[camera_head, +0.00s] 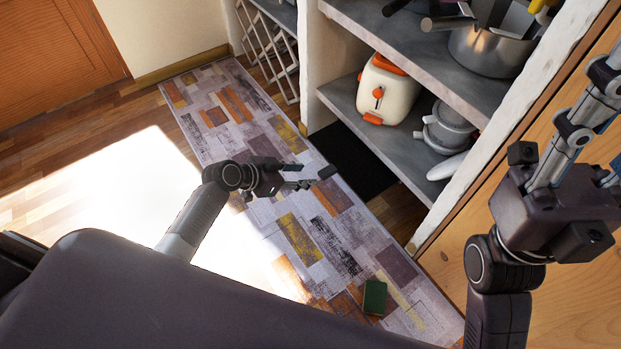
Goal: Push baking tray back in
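A flat black rectangular sheet, which looks like the baking tray (352,158), lies low at the foot of the shelf unit. Its far part runs under the lowest shelf and is hidden; its near part sticks out over the floor by the rug. My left gripper (315,170) is to the left of the tray's near edge, over the rug, with its fingers pointing right. Its fingers look apart with nothing between them; I cannot tell whether they touch the tray. My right gripper (600,95) is raised at the right edge, partly cut off, away from the tray.
The shelf unit holds a cream and orange toaster (388,92), grey pots (445,128) and a metal pot (490,50). A patterned rug (275,230) covers the floor in front, with a green sponge-like block (375,297) on it. A wooden panel (450,265) stands at right.

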